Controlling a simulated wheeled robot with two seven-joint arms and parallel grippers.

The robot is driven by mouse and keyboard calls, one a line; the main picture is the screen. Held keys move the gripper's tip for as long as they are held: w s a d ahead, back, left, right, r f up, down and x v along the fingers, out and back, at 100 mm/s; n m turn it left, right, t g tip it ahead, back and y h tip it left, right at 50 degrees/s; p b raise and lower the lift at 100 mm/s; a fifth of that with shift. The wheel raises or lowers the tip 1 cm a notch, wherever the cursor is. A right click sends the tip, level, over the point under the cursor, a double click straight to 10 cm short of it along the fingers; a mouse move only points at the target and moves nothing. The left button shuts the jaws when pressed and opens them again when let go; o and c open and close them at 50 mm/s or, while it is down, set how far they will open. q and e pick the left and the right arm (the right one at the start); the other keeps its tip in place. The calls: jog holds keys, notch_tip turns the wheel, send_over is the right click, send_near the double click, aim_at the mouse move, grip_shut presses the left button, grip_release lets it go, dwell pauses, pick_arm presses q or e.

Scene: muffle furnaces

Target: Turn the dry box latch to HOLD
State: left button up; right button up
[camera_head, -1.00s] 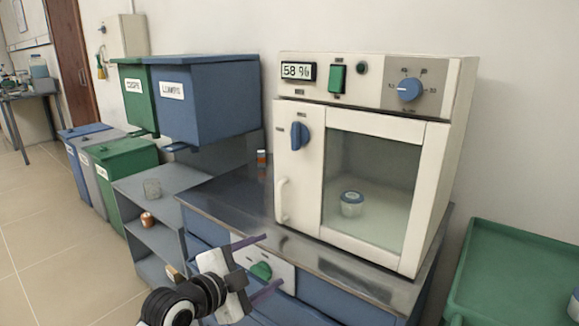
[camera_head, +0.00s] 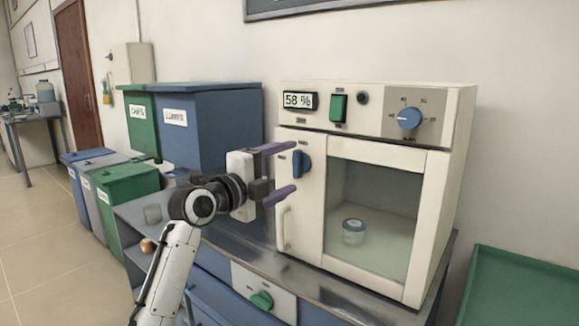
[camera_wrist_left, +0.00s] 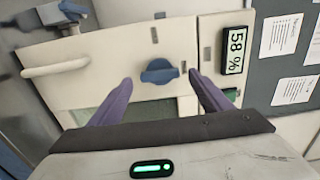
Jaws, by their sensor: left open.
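The dry box (camera_head: 385,150) is a cream cabinet with a glass door on the metal-topped bench. Its blue latch (camera_head: 301,163) is a knob on the upper left of the door, standing upright in the head view. In the left wrist view the latch (camera_wrist_left: 160,71) lies ahead, between the fingertips. My left gripper (camera_head: 290,169) is open, its two purple fingers above and below the latch's level and just left of it. It also shows in the left wrist view (camera_wrist_left: 160,78), with nothing between its fingers. The latch's labels are too small to read. My right gripper is not in view.
The door handle (camera_head: 283,228) is below the latch. A display (camera_head: 299,101) reads 58 %, and a blue dial (camera_head: 409,118) is at upper right. A lidded jar (camera_head: 353,231) stands inside. Blue and green bins (camera_head: 213,128) are behind my left arm.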

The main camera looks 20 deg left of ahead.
pick_arm(q)
jog(key=shift+x, duration=0.85)
jog(key=shift+c, duration=0.4)
jog(key=c, duration=1)
jog(key=shift+o, duration=0.2)
